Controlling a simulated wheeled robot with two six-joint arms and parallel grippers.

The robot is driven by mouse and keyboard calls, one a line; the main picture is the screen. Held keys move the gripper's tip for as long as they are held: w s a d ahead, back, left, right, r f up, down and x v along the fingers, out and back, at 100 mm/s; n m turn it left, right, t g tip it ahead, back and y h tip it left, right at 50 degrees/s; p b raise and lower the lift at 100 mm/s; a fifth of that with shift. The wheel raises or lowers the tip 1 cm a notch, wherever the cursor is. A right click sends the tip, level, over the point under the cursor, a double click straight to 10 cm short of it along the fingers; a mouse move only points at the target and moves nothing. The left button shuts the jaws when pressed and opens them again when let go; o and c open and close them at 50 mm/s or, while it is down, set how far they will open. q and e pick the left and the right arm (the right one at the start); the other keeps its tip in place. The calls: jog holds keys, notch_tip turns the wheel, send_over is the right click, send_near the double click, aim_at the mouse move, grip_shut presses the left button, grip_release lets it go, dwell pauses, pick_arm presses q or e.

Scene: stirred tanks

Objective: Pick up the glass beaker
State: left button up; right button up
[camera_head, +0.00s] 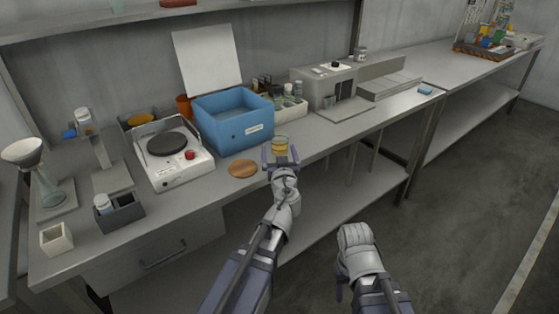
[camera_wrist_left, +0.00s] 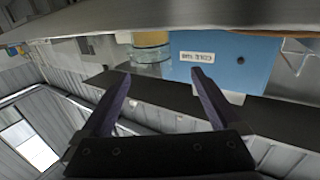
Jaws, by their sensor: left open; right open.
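The glass beaker (camera_head: 280,144) is clear with yellow-amber contents and stands upright near the front edge of the bench. My left gripper (camera_head: 281,161) is open just in front of it, its fingers pointing at it. In the left wrist view, which is turned over, the beaker (camera_wrist_left: 151,52) lies between the lines of the two open fingers (camera_wrist_left: 160,84), a little beyond their tips. Nothing is held. My right gripper (camera_head: 340,287) is low in front of the bench, away from the beaker; its jaws are mostly hidden by its own wrist.
A blue box (camera_head: 222,136) with a white label stands close behind the beaker; its label also shows in the left wrist view (camera_wrist_left: 196,57). A round wooden disc (camera_head: 243,169) lies left of the beaker, and a hotplate (camera_head: 172,168) stands further left.

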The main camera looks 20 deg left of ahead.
aim_at(279, 134)
pick_arm(q)
jog(key=shift+w+d+h, duration=0.15)
jog(key=shift+w+h, duration=0.15)
jog(key=shift+r+x, duration=0.1)
jog(key=shift+x, duration=1.85)
jog(key=shift+r+x, duration=0.15)
jog(key=shift+x, duration=1.8)
jog(key=shift+d, duration=0.2)
jog(key=c, duration=1.5)
